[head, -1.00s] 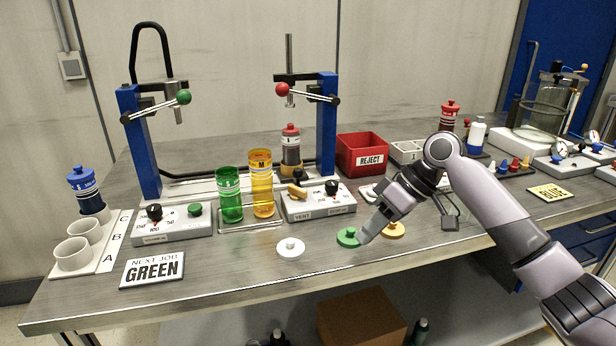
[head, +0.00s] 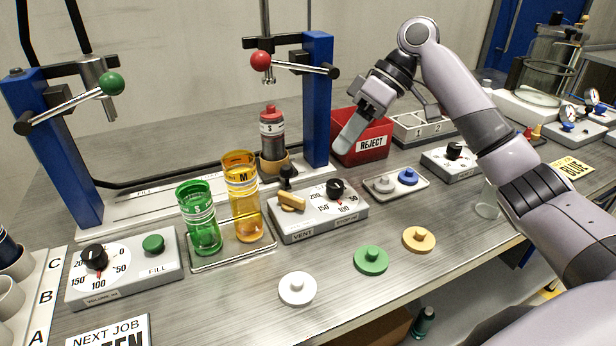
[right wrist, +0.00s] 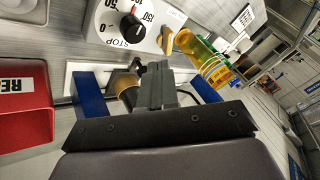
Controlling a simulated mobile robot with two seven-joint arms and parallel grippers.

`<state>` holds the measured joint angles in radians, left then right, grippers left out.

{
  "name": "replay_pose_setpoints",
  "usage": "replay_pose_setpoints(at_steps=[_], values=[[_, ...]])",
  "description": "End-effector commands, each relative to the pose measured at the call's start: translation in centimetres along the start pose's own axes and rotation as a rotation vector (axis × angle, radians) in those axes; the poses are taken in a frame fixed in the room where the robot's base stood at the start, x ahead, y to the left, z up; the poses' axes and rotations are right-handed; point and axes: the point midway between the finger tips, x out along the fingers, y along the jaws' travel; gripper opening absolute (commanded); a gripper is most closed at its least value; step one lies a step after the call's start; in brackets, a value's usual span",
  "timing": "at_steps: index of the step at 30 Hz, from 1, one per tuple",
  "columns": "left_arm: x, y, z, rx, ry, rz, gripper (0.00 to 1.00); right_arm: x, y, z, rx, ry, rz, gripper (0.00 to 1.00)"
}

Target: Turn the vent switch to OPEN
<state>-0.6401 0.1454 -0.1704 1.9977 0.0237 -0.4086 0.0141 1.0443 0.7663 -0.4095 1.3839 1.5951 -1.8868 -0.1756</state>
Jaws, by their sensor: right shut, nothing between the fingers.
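The vent switch is a tan bar-shaped knob (head: 292,201) on the left of a grey control box (head: 340,216) marked VENT. Its bar lies slightly slanted, its right end lower. Any OPEN lettering is not readable. The knob also shows near the top of the right wrist view (right wrist: 168,38). My right gripper (head: 345,143) is shut and empty, raised in front of the red reject bin, to the right of and above the vent box. Its fingers (right wrist: 157,85) also show in the right wrist view, apart from the switch. My left gripper is not in view.
A black dial (head: 335,188) sits beside the switch. The yellow cylinder (head: 243,200) and green cylinder (head: 201,226) stand left of the box. A blue press post (head: 318,95) rises behind it. White, green (head: 371,260) and orange discs lie in front, and the red bin (head: 376,140) behind right.

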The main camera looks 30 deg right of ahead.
Motion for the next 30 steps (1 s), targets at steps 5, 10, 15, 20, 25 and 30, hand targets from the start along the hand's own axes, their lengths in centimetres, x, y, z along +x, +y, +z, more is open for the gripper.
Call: replay_pose_setpoints(at_steps=[5,10,15,20,25,30], values=[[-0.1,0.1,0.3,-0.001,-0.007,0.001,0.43,0.0,0.0,0.0,0.0,0.0,0.0,0.0],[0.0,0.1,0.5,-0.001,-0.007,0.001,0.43,1.2,0.0,0.1,0.0,-0.001,-0.001,0.0],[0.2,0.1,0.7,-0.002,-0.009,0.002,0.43,4.1,0.1,0.1,0.0,-0.004,-0.001,0.0],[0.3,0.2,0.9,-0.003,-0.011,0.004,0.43,7.0,0.0,0.1,0.001,-0.003,-0.001,0.0],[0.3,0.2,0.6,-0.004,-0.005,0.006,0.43,9.2,0.0,0.0,0.0,0.0,-0.001,0.0],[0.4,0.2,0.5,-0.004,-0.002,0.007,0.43,10.0,0.0,0.0,0.0,0.0,0.001,0.0]])
